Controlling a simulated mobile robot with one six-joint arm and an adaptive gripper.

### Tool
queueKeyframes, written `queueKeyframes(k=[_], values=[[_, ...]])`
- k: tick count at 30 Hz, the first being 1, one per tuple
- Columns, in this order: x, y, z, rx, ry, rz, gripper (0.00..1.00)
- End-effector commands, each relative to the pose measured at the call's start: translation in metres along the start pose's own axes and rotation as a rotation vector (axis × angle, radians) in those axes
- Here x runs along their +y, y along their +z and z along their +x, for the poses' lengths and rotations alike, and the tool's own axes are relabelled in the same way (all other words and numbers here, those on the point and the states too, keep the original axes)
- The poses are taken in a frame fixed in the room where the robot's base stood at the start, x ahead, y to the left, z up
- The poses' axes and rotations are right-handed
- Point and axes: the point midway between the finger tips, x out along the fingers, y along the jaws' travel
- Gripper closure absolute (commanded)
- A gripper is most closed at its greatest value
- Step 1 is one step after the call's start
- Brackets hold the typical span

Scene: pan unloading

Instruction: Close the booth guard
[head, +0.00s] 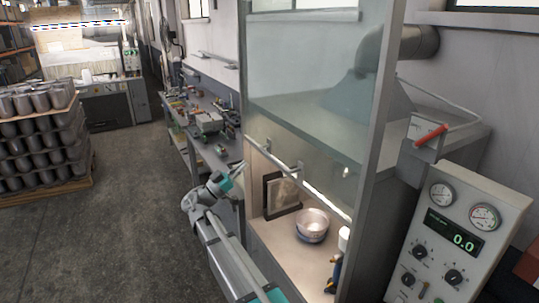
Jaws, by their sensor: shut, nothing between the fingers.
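The booth guard (305,95) is a clear pane in a grey frame. Its lower edge carries a pale handle bar (325,197) on small brackets, sloping down to the right in the head view. Below that edge the booth front stands open, showing the lit floor (281,245) inside. My gripper (238,167) is small and at the end of my grey and teal arm, left of the booth opening. It looks shut and empty, apart from the handle bar, though its fingertips are hard to make out.
Inside the booth are a metal bowl (312,225), a dark-framed board (282,194) and a bottle (336,270). A control panel (462,235) with gauges stands at right. A cluttered workbench (206,120) lies behind my arm. Stacked pots (40,135) stand far left; the floor (125,225) between is clear.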

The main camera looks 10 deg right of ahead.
Motion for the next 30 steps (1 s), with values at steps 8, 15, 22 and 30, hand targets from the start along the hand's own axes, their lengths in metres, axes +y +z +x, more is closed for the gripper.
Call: queueKeyframes(k=[8, 15, 22, 30], values=[[0.000, 0.001, 0.000, -0.002, 0.000, -0.002, 1.00], [0.001, 0.000, 0.009, -0.003, 0.001, -0.003, 1.00], [0.001, -0.002, 0.033, -0.003, 0.002, -0.004, 1.00], [0.001, -0.001, 0.071, -0.003, 0.002, -0.004, 1.00]])
